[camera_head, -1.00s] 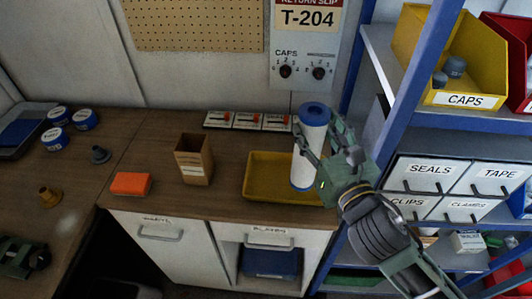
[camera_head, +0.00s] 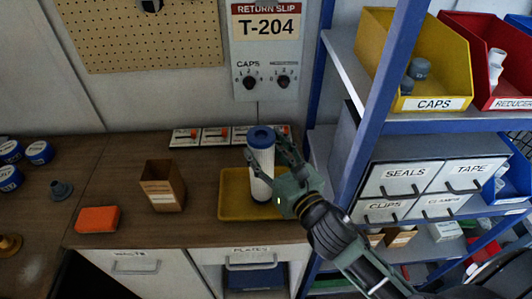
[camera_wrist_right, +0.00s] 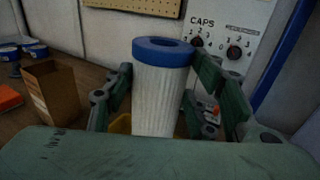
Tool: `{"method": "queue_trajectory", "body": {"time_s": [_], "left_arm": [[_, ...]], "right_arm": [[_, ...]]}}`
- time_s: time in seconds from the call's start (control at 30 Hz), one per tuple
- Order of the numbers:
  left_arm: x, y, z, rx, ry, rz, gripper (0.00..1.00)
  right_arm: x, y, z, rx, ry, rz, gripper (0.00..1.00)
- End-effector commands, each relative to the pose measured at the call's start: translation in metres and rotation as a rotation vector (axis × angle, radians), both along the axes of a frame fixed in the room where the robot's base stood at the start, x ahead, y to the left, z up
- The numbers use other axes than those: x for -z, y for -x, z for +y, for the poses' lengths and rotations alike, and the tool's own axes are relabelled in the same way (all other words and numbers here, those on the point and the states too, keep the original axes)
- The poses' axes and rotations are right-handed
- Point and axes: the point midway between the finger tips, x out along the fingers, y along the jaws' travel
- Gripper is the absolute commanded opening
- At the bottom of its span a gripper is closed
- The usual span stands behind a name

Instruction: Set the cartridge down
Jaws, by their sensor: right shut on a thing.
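The cartridge (camera_head: 262,171) is a white cylinder with a blue ring cap, standing upright. It also shows in the right wrist view (camera_wrist_right: 160,98), between the fingers. My right gripper (camera_head: 267,166) is shut on its side. The cartridge's lower end is within the outline of the yellow tray (camera_head: 232,208) on the counter. I cannot tell whether its base touches the tray floor. My left gripper is not in view.
A brown open box (camera_head: 162,190) and an orange block (camera_head: 97,219) stand left of the tray. Several small labelled cards (camera_head: 216,136) lie behind it. A blue-framed shelf (camera_head: 370,120) with bins rises close on the right.

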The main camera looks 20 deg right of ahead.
Motion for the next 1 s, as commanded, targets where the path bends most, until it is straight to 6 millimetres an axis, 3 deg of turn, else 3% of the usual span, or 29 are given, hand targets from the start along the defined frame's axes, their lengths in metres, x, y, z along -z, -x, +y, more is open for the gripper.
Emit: {"method": "queue_trajectory", "body": {"time_s": [0.4, 0.43, 0.63, 1.0], "left_arm": [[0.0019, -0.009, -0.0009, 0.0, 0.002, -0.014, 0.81], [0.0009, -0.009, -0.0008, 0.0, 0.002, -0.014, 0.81], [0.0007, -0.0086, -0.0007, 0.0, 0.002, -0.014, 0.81], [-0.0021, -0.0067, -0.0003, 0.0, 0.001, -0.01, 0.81]], "right_arm": [[0.0063, 0.0002, 0.0004, -0.001, -0.001, -0.003, 0.01], [0.0059, 0.0002, 0.0003, -0.001, -0.001, -0.001, 0.54], [0.0057, 0.0003, 0.0002, -0.001, 0.0, -0.001, 0.7], [0.0004, 0.0005, 0.0002, -0.001, 0.0, -0.002, 0.7]]}}
